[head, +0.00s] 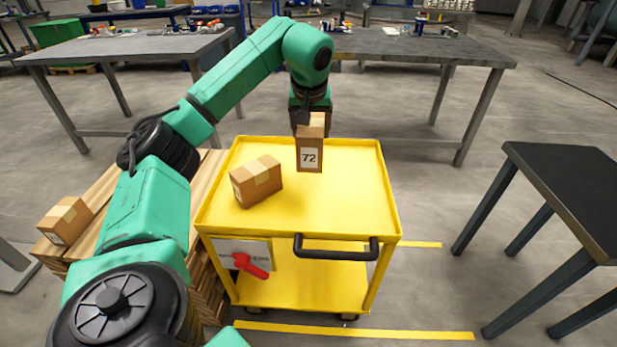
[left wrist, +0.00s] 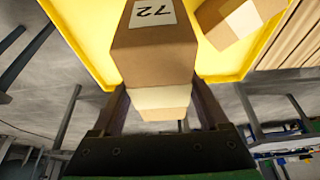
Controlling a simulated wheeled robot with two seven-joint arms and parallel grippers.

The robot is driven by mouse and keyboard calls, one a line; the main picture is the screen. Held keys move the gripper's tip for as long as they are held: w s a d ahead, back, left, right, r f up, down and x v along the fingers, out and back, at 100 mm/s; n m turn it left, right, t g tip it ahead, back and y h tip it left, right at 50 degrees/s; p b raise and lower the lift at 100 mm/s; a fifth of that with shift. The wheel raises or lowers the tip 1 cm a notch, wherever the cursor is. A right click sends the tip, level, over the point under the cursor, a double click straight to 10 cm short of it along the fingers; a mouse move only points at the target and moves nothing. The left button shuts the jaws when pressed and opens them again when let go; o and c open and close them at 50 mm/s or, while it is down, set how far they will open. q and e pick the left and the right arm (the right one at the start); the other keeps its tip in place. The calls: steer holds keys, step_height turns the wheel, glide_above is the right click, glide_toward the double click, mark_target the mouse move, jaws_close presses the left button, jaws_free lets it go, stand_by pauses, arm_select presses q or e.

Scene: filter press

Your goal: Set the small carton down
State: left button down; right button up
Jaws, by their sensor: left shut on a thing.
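The small carton (head: 309,148), brown with a white label reading 72, is held upright over the back part of the yellow cart's top tray. My left gripper (head: 311,116) is shut on its upper end, from above. In the left wrist view the carton (left wrist: 155,50) sits between the two fingers of my left gripper (left wrist: 160,108), label outward. I cannot tell for sure whether its bottom touches the tray. The yellow cart (head: 345,210) has a raised rim and a black handle at its front. My right gripper is not in view.
Another brown carton (head: 256,181) lies on the tray to the left of the held one. A third carton (head: 66,220) sits on the wooden pallet stack at left. The tray's right half is clear. A dark table (head: 570,185) stands at right, and grey workbenches (head: 420,50) stand behind.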

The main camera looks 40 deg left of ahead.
mark_target(310, 149)
arm_select(q)
step_height(310, 149, down, 14)
steer(key=b, duration=0.3)
steer(key=shift+r, duration=0.2)
steer(key=shift+w+f, duration=0.1)
jaws_free()
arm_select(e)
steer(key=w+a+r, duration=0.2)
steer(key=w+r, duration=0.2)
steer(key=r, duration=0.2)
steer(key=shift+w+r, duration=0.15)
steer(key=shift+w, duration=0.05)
arm_select(q)
steer(key=shift+r, duration=0.3)
steer(key=p+v, duration=0.2)
steer(key=v, duration=0.9)
steer(key=shift+s+d+r+p, duration=0.2)
steer(key=shift+r+p, duration=0.05)
steer(key=shift+p, duration=0.1)
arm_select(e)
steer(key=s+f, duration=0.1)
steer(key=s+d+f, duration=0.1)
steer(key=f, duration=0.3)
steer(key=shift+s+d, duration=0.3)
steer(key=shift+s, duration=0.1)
